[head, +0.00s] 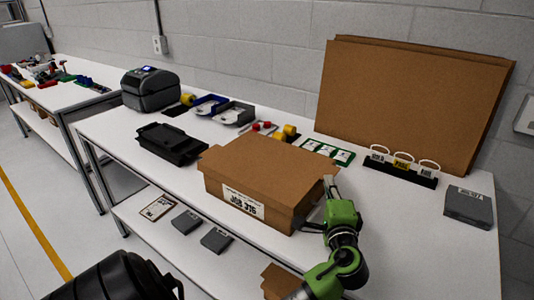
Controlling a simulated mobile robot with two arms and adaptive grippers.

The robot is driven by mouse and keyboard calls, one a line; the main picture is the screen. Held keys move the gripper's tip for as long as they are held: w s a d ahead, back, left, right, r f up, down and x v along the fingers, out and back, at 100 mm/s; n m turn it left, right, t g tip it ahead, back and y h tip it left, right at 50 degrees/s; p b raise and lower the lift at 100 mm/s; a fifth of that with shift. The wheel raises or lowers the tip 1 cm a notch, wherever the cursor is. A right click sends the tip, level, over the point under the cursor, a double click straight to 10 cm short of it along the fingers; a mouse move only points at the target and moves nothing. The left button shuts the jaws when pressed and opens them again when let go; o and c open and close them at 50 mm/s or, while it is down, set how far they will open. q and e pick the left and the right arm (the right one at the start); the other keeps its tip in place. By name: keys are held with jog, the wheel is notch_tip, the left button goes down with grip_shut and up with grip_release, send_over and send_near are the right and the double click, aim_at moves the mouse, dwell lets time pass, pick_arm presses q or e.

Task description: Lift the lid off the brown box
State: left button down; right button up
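The brown box (282,208) stands on the white table, with a white "JOB 376" label on its front. Its brown lid (265,160) lies flat across the top.
A black tray (170,143), a label printer (150,89) and blue and grey bins (233,113) stand left of and behind the box. Brown boards (410,98) lean on the wall. A rack of tape rings (400,172) and a grey case (468,206) stand right.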

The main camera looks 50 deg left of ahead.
pick_arm(q)
jog(key=shift+r, duration=0.1)
dwell(0.3)
jog(key=s+a+r+p, duration=0.1)
jog(key=s+a+r, duration=0.2)
jog(key=s+r, duration=1)
jog(key=shift+s+a+p, duration=0.3)
jog(key=shift+s, duration=0.05)
jog(key=shift+f, duration=0.1)
